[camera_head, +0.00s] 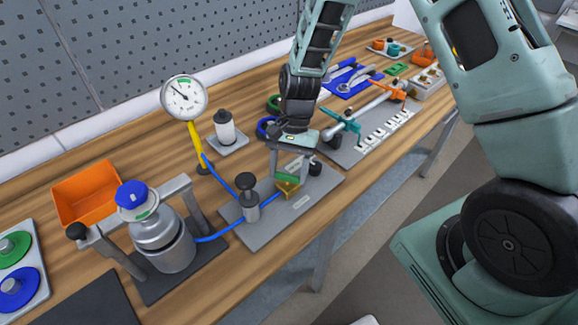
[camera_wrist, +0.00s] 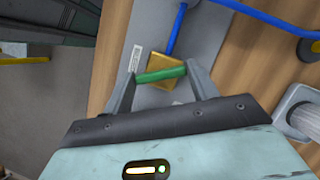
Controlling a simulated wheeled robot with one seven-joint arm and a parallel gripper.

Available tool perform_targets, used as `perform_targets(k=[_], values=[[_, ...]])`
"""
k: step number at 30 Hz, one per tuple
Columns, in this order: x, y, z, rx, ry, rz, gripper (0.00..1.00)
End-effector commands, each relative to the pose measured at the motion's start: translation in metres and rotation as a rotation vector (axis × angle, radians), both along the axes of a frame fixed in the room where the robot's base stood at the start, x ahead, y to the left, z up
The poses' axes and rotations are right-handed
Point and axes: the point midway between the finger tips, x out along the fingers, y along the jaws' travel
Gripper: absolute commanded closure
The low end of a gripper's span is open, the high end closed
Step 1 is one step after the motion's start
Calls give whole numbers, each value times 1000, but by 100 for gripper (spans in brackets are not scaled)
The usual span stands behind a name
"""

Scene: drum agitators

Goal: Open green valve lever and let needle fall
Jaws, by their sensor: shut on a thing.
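The green valve lever (camera_head: 285,178) sits on a brass valve body (camera_head: 288,189) on a grey plate. My gripper (camera_head: 289,170) is shut on the lever. In the wrist view the lever (camera_wrist: 160,74) spans between my two fingertips, with the brass body (camera_wrist: 166,68) just beyond it. The pressure gauge (camera_head: 184,97) stands on a yellow stem behind the plate. Its thin needle points to the upper left, and a green zone shows at the top of the dial. The fingers partly hide the valve in the head view.
A metal vessel with a blue top (camera_head: 164,240) stands under a frame at the left. Blue hoses (camera_head: 213,237) join it, a small grey cylinder (camera_head: 247,195) and the valve. An orange bin (camera_head: 87,192) is behind the vessel. A white bottle (camera_head: 224,127) stands behind the plate.

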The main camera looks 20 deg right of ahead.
Motion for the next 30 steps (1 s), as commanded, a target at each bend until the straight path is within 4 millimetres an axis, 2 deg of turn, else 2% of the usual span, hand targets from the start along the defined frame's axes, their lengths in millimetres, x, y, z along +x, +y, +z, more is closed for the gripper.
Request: perform_targets(k=[18, 30], values=[[2, 4, 1, 0, -2, 580, 65], [2, 5, 1, 0, -2, 829, 65]])
